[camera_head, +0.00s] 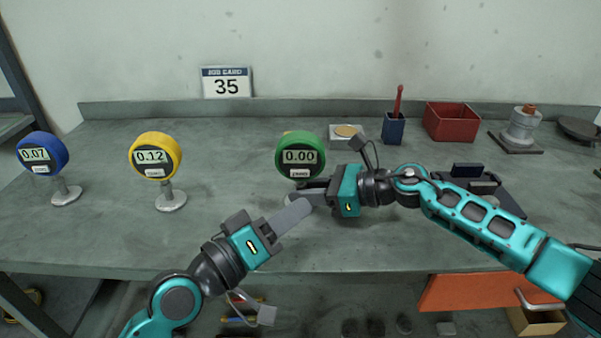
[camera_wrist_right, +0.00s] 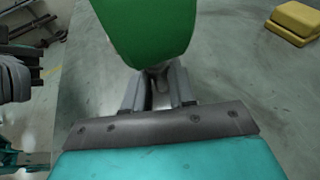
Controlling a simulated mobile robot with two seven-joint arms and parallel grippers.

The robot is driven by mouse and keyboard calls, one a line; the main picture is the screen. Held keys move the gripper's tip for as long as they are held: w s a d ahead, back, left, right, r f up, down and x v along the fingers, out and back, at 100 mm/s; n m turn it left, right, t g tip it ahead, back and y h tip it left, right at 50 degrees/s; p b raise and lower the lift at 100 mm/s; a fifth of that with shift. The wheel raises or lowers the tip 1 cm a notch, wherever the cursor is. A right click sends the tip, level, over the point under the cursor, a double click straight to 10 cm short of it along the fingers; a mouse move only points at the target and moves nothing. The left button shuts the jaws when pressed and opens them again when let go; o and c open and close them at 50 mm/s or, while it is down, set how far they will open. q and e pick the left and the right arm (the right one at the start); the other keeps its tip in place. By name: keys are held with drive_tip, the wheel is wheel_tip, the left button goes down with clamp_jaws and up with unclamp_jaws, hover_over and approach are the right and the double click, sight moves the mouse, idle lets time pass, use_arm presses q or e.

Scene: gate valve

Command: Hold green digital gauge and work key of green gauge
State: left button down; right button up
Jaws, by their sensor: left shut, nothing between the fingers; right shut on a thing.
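The green digital gauge (camera_head: 300,152) stands on the bench at the middle and its display reads 0.00. A small key (camera_head: 300,173) marked with lettering sits below the display. My right gripper (camera_head: 308,190) is shut on the green gauge's stem, just under its round body. In the right wrist view the green body (camera_wrist_right: 145,30) rises above the fingers, which close around the stem (camera_wrist_right: 158,78). My left gripper (camera_head: 306,205) is shut and empty. Its tips are in front of and below the gauge, close to my right gripper in the picture; whether they touch anything is unclear.
A yellow gauge (camera_head: 156,156) reading 0.12 and a blue gauge (camera_head: 42,154) reading 0.07 stand to the left. A card (camera_head: 227,83) reads 35. A blue cup (camera_head: 393,128), red bin (camera_head: 451,121) and grey valve (camera_head: 521,128) stand at the back right. The bench (camera_head: 230,180) is clear between the yellow and green gauges.

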drive_tip(key=o, duration=0.9)
